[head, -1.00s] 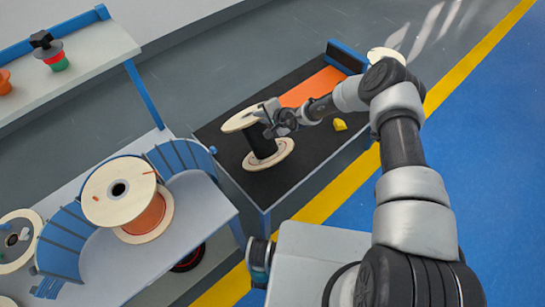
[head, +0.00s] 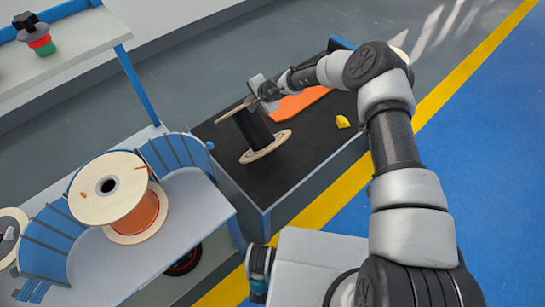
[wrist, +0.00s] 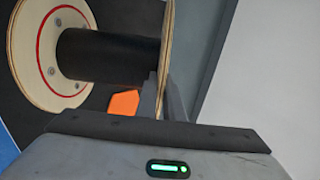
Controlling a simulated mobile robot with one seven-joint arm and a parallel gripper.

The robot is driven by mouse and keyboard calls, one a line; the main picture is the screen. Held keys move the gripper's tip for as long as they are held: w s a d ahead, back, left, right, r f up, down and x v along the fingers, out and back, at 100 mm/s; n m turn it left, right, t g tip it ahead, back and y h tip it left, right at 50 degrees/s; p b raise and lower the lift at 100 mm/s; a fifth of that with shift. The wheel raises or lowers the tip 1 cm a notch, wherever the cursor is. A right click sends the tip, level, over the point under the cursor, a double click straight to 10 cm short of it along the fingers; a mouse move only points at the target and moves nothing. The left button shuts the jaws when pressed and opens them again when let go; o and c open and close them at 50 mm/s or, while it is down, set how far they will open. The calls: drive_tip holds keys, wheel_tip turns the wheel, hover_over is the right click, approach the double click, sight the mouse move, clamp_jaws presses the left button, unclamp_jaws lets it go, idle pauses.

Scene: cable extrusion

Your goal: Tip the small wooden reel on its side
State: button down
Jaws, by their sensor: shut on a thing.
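The small wooden reel (head: 253,129) has pale wooden flanges and a black wound core. It stands tilted on the black table top (head: 224,131), its upper flange leaning left and its lower flange at the right. My gripper (head: 262,92) is at the upper flange and shut on its rim. In the wrist view the reel (wrist: 108,53) lies across the picture, with the near flange edge at the gripper fingers (wrist: 165,95) and the other flange at the left. One finger is partly hidden behind the flange.
An orange sheet (head: 300,101) lies on the table behind the reel. A yellow block (head: 343,122) sits to the right. A larger wooden reel (head: 117,197) with orange cable stands on the grey bench at left, beside blue curved guards (head: 178,153).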

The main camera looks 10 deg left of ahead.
drive_tip(key=shift+w+a+f+b, duration=0.15)
drive_tip(key=shift+w+a+b, duration=0.35)
drive_tip(key=shift+b, duration=0.55)
drive_tip(key=shift+a+b, duration=0.2)
drive_tip(key=shift+b, duration=0.1)
drive_tip(key=a+b, duration=0.1)
drive_tip(key=b, duration=0.1)
drive_tip(key=w+h+b, duration=0.1)
drive_tip(key=b, duration=0.1)
drive_tip(key=shift+w+a+f+g, duration=0.2)
drive_tip(key=shift+a+g, duration=0.2)
drive_tip(key=a+b, duration=0.1)
drive_tip(key=b, duration=0.1)
drive_tip(key=shift+w+f+b, duration=0.1)
drive_tip(key=shift+w+b, duration=0.2)
drive_tip(key=shift+w, duration=0.1)
drive_tip(key=shift+w+a+g+h+b, duration=0.1)
drive_tip(key=shift+g+h+b, duration=0.2)
drive_tip(key=shift+b, duration=0.15)
drive_tip(key=shift+a+r+p, duration=0.1)
drive_tip(key=shift+r+p, duration=0.2)
